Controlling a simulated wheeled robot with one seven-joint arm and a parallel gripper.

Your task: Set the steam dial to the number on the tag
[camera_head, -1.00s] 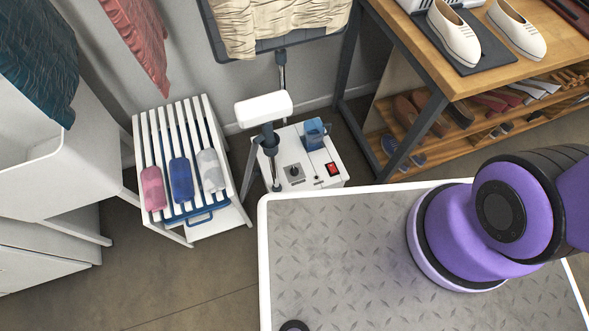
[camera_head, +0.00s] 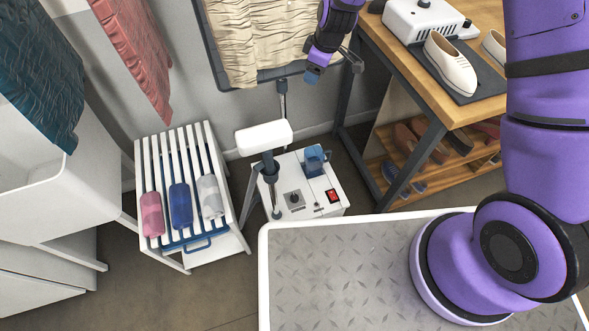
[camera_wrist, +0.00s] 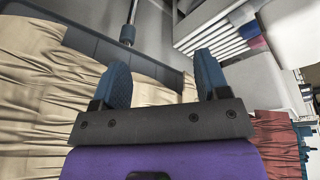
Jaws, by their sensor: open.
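The steam dial (camera_head: 293,198) is a small dark knob on a light plate on top of the white steamer box (camera_head: 299,166). Its markings and setting are too small to read. A red switch (camera_head: 332,196) sits to its right on the same box. I see no readable tag. My gripper (camera_head: 313,74) is high in front of the cream pleated cloth, up and to the right of the dial and well apart from it. In the wrist view its two blue fingers (camera_wrist: 163,78) are spread, with nothing between them.
A white slatted stand (camera_head: 228,202) with pink, blue and grey rolls is left of the box. A white-headed post and a blue container (camera_head: 314,158) rise from the box. The cream cloth (camera_head: 245,45) hangs behind; a wooden bench (camera_head: 404,72) stands right.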

